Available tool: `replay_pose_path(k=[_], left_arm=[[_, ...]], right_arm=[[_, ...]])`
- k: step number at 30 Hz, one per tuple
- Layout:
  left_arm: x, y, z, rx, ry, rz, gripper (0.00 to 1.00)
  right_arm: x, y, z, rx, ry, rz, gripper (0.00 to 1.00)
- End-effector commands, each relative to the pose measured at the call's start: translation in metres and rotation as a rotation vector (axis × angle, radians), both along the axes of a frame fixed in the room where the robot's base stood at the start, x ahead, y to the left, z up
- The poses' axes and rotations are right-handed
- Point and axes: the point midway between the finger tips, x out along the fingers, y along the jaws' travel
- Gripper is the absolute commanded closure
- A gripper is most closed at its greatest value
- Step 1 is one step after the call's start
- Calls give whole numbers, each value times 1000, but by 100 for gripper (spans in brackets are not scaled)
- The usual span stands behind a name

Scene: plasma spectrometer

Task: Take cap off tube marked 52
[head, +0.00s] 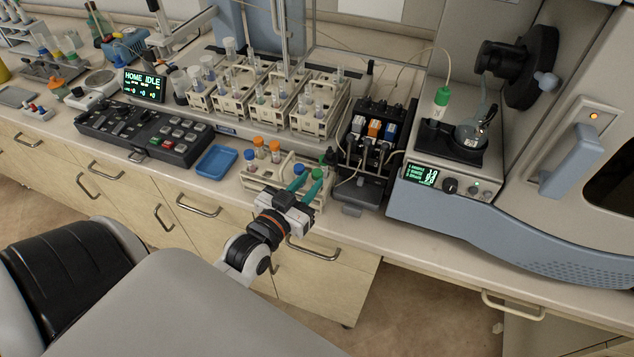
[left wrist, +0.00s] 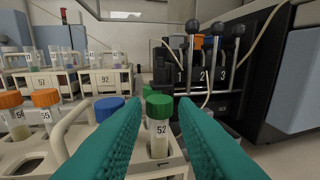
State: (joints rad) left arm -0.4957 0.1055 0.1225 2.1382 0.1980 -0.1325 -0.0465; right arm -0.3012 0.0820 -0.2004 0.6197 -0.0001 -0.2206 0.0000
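The tube marked 52 (left wrist: 158,140) stands upright in a cream rack (left wrist: 35,158), with a green cap (left wrist: 159,106) on it. My left gripper (head: 308,180) is open at the rack in the head view. In the left wrist view its two teal fingers (left wrist: 160,118) reach forward on either side of tube 52, with gaps between them and the cap. In the head view the green cap (head: 317,173) is close to the fingertips and partly hidden. My right gripper is not in view.
A blue cap (left wrist: 108,107) is just left of tube 52, close to the left finger. Orange-capped tubes 54 (left wrist: 12,118) and 55 (left wrist: 46,112) stand farther left. A black unit with levers (left wrist: 205,75) stands behind. A blue tray (head: 216,162) lies left of the rack.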

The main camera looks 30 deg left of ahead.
Motion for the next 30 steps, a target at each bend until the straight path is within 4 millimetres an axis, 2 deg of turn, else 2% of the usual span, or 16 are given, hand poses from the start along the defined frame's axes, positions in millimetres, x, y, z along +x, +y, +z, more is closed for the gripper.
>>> replay_pose_path(k=[3, 7, 16, 21, 30], left_arm=[[20, 1, 3, -1, -2, -1, 74], [35, 2, 0, 0, -1, 0, 74], [40, 2, -2, 1, -1, 0, 74], [40, 2, -2, 1, -1, 0, 100], [40, 2, -2, 1, -1, 0, 100]], right_arm=[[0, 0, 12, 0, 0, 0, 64], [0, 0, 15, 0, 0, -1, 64], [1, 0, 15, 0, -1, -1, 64], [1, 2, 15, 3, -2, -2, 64], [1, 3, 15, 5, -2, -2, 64]])
